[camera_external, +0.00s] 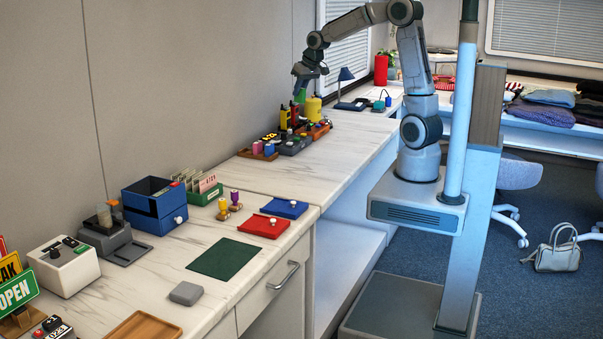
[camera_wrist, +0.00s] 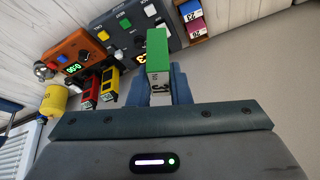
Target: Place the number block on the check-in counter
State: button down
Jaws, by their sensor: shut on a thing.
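My gripper (camera_external: 299,88) hangs above the far end of the white marble-topped counter (camera_external: 335,150). It is shut on a green number block (camera_wrist: 157,50), pointing away from the wrist. The block's pale end carries dark figures, partly hidden by the fingers. In the external view the green block (camera_external: 301,97) shows just below the gripper, above the devices. Which surface is the check-in counter is not marked in these frames.
Below the block stand an orange device (camera_wrist: 76,50) and a dark grey device (camera_wrist: 128,22). A wooden tray (camera_wrist: 207,28) holds coloured blocks. Bare counter lies right of the devices.

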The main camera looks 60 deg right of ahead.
jog(key=w+d+r+m+g+h+p, duration=0.1)
jog(key=w+d+m+g+h+p, duration=0.3)
jog(key=w+m, duration=0.7)
jog(key=w+a+f+m+p, duration=0.1)
jog(key=a+f+p, duration=0.1)
jog(key=f, duration=0.3)
jog(key=w+a+f+m+p, duration=0.1)
jog(key=a+f+p, duration=0.1)
jog(key=a+f, duration=0.3)
jog(key=w+a+f+p, duration=0.1)
jog(key=a+f, duration=0.2)
jog(key=f, duration=0.3)
jog(key=shift+w+a+m+g+p, duration=0.15)
jog(key=shift+w+m+g+p, duration=0.15)
jog(key=shift+w+m+p, duration=0.1)
